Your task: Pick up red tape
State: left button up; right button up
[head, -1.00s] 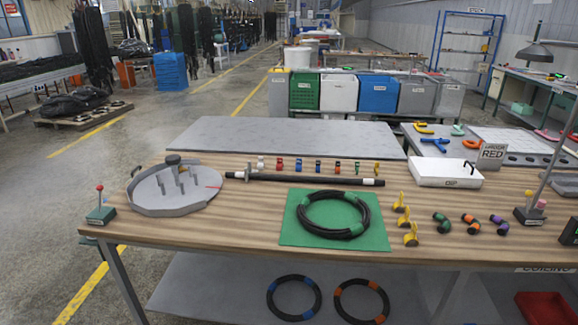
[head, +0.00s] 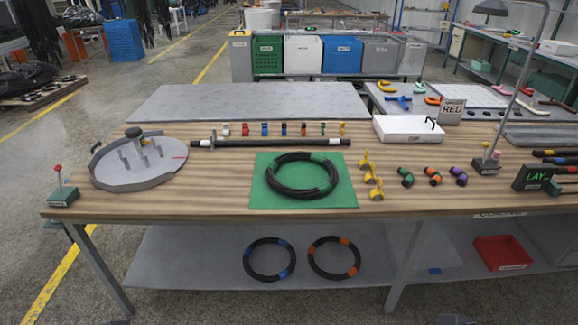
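A small red tape (head: 245,129) stands in a row of small coloured pieces along the back of the wooden workbench (head: 222,222). A white piece (head: 226,129) is on its left and a blue piece (head: 265,129) on its right, with gaps between them. The red tape is just behind a long black hose (head: 270,143) with white bands. Neither of my grippers shows in the head view.
A round grey fixture with pegs (head: 138,183) is at left. A coiled black hose (head: 302,190) lies on a green mat (head: 262,200) in front of the row. Yellow clips (head: 370,178), a white box (head: 407,129) and a lamp (head: 488,160) are further right.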

aim_at(244, 128)
jog(key=i+j+z, duration=0.15)
jog(key=z, duration=0.2)
jog(key=i+j+z, duration=0.1)
jog(key=z, duration=0.25)
jog(key=j+z, duration=0.4)
jog(key=i+j, duration=0.15)
jog(key=j, duration=0.25)
jog(key=i+j+z, duration=0.1)
jog(key=j, duration=0.25)
jog(key=i+j+z, duration=0.1)
jog(key=j, duration=0.3)
jog(key=i+j, duration=0.15)
jog(key=j, duration=0.25)
jog(key=i, duration=0.45)
